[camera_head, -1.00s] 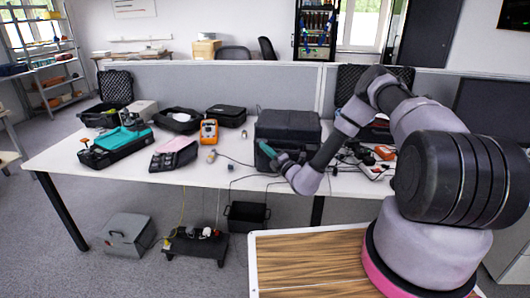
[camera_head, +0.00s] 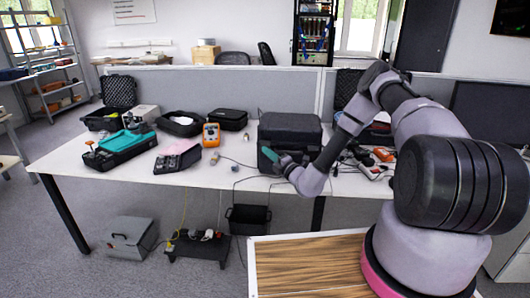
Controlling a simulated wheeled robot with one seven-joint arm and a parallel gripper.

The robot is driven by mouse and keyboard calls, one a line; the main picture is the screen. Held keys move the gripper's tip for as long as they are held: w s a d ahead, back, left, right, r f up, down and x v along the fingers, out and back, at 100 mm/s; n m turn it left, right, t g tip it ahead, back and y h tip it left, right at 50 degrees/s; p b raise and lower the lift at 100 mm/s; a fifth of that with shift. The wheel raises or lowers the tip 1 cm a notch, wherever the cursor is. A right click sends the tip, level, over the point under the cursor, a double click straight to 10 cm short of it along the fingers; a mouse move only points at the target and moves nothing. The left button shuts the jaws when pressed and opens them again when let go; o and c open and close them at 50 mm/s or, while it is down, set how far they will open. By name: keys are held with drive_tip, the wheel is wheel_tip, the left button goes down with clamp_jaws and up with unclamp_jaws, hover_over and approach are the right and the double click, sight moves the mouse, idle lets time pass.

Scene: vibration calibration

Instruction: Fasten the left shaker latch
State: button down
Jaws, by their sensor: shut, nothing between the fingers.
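A large black hard case (camera_head: 290,124), which I take to be the shaker case, stands closed on the white table right of the middle. My gripper (camera_head: 268,153), with teal at its tip, is at the lower left of the case's front face. It is shut and holds nothing. The tip looks close to or against the case front; I cannot tell if it touches. The left latch cannot be made out; the gripper and the small scale hide it.
Left of the case are an orange multimeter (camera_head: 211,134), an open case with teal lining (camera_head: 122,147) and smaller black cases. Cables and small orange items (camera_head: 383,155) lie to the right. A grey partition (camera_head: 240,92) stands behind the table (camera_head: 215,176).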

drive_tip(key=r+v, duration=0.1)
drive_tip(key=v, duration=0.8)
drive_tip(key=shift+s+d, duration=0.2)
drive_tip(key=shift+r, duration=0.1)
drive_tip(key=s+a+r+n+g+y, duration=0.2)
drive_tip(key=s+r+n+g, duration=0.2)
drive_tip(key=r+n+g, duration=0.35)
drive_tip(key=s+a+r+n+g+y, duration=0.15)
drive_tip(key=s+r+n+g, duration=0.3)
drive_tip(key=r+n, duration=0.45)
drive_tip(key=s+a+r+n+g+y, duration=0.1)
drive_tip(key=s+a+r+n+g, duration=0.3)
drive_tip(key=r+n, duration=0.45)
drive_tip(key=s+d+r+n+t+h, duration=0.7)
drive_tip(key=s+d+r+n+h, duration=0.6)
drive_tip(key=d, duration=0.5)
wheel_tip(320, 180, up, 3)
drive_tip(key=s+n, duration=0.2)
drive_tip(key=n, duration=0.1)
drive_tip(key=shift+n, duration=0.3)
